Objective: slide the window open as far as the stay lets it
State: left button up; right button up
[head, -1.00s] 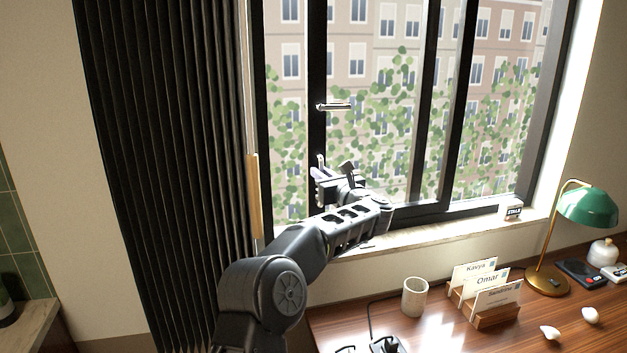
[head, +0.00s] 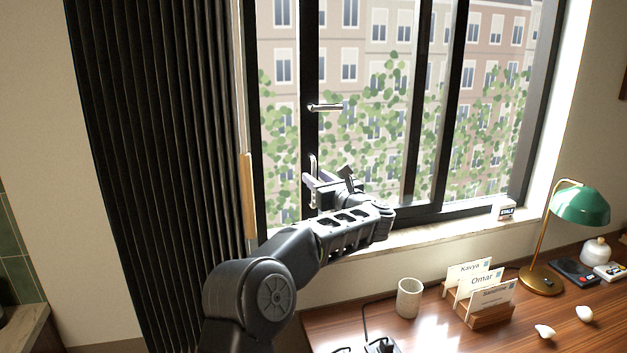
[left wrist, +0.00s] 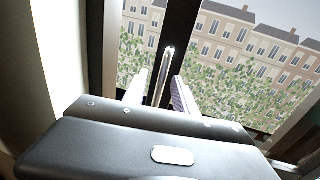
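The window (head: 433,110) has dark frames, with a dark upright stile (head: 309,60) left of centre. I cannot tell whether the strip left of this stile is glass or an open gap. A chrome lever (head: 325,107) points right from the stile. Below it is an upright metal pull bar (head: 313,165), also in the left wrist view (left wrist: 164,72). My left gripper (head: 312,190) is at the bar. In the left wrist view its fingers (left wrist: 160,95) are apart, one each side of the bar; contact is unclear. I cannot make out the stay. My right gripper is out of view.
A black pleated curtain (head: 160,150) hangs at left, beside a wooden strip (head: 247,195). A small sign (head: 503,211) stands on the sill (head: 430,235). Below are a desk (head: 400,336) with a cup (head: 409,298), card holder (head: 485,313) and green lamp (head: 581,206).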

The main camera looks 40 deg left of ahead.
pick_arm(q)
jog(key=b+v, duration=0.1)
jog(key=v, duration=0.4)
jog(key=shift+d, duration=0.1)
dwell(0.4)
